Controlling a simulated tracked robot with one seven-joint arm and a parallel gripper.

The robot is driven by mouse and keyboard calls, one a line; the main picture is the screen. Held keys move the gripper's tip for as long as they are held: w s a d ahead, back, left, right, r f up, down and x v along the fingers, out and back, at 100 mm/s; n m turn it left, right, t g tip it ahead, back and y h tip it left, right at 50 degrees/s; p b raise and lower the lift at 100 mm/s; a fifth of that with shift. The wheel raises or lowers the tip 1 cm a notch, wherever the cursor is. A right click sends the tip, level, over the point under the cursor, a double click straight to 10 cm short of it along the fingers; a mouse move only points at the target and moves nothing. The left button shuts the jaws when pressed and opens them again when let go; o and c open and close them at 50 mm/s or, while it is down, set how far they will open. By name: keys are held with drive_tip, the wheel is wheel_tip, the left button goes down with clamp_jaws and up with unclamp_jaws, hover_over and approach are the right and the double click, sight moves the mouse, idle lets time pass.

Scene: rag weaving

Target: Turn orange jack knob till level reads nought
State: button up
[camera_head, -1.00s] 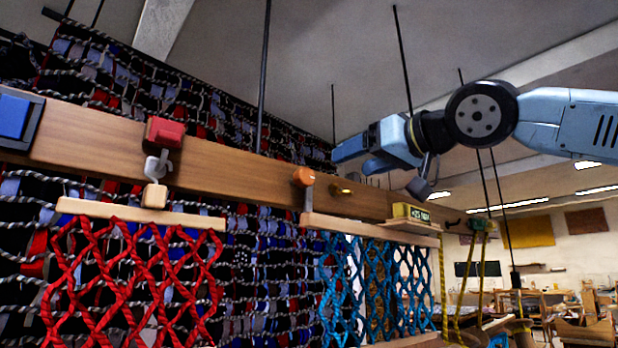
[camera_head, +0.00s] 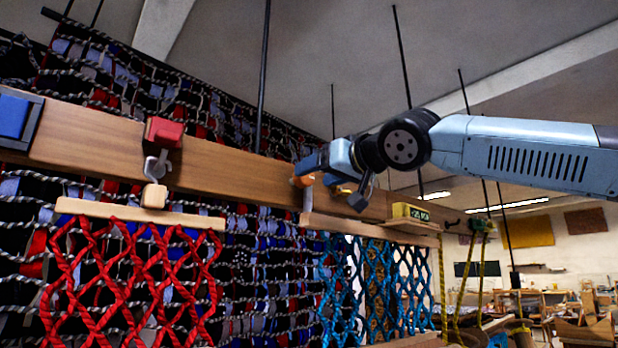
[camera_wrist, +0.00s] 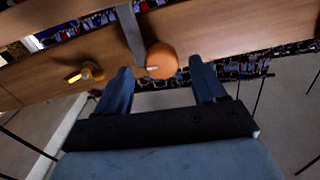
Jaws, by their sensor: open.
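The orange jack knob (camera_wrist: 162,61) sits on the wooden beam, and in the wrist view it lies between the two open fingers of my gripper (camera_wrist: 160,78), nearer the tips. In the head view the knob (camera_head: 300,181) is partly hidden by my gripper (camera_head: 310,176), which is beside it. No finger clearly touches the knob in the wrist view. The yellow level (camera_head: 411,212) sits on the small wooden bar to the right; its display appears to read about +25, though the digits are small.
A wooden beam (camera_head: 228,168) runs across the hanging rag weave. A red block with a hook (camera_head: 165,132) is to the left. Red netting (camera_head: 130,280) and blue netting (camera_head: 345,285) hang below.

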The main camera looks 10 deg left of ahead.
sight(308, 177)
drive_tip(key=shift+x, duration=1.65)
drive_tip(key=shift+c, duration=0.2)
drive_tip(key=c, duration=1)
drive_tip(key=shift+n, duration=0.4)
drive_tip(key=n, duration=0.3)
drive_tip(key=shift+n, duration=1.7)
